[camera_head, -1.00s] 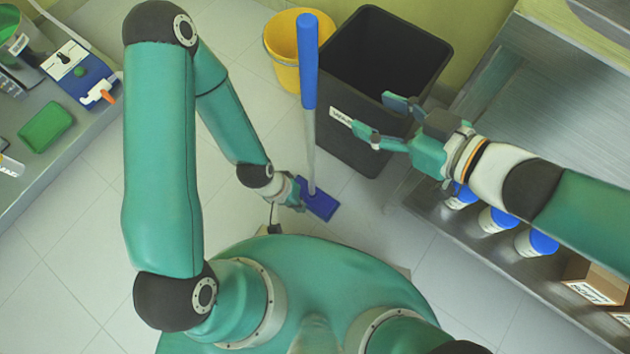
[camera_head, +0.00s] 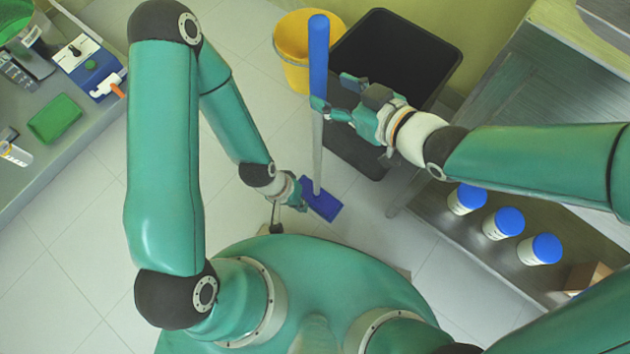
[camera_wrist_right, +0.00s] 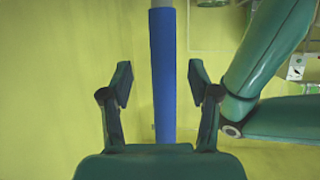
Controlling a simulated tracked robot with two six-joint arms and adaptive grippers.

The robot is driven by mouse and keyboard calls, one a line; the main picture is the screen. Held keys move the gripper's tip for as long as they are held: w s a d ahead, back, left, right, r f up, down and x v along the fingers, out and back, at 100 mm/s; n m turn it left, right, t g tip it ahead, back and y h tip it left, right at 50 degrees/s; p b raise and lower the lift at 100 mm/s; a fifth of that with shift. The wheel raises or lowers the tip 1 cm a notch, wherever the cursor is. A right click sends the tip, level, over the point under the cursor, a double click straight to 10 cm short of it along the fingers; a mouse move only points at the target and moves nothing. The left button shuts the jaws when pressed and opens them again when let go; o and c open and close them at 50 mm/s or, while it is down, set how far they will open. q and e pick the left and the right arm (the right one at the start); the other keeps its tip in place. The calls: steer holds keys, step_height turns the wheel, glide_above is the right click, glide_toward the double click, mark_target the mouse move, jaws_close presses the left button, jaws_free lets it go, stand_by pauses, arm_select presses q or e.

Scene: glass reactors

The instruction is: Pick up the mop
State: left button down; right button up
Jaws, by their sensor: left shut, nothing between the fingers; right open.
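The mop stands upright on the floor, with a blue handle grip (camera_head: 318,60), a grey pole (camera_head: 317,160) and a flat blue head (camera_head: 321,198). My right gripper (camera_head: 327,106) is open, its fingertips close to the lower end of the blue grip in the head view.
A black bin (camera_head: 420,50) and a yellow bucket (camera_head: 290,55) stand behind the mop. A metal shelf with several blue-lidded jars (camera_head: 503,223) is at the right. A bench with a green box (camera_head: 54,119) is at the left. Floor between is clear.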

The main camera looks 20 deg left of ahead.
mark_target(325, 88)
steer(key=b+x, duration=0.1)
steer(key=x, duration=0.3)
steer(key=shift+a+f, duration=0.15)
steer(key=shift+a, duration=0.15)
steer(key=c, duration=1)
steer(key=shift+w, duration=0.1)
jaws_close()
steer(key=shift+r, duration=0.3)
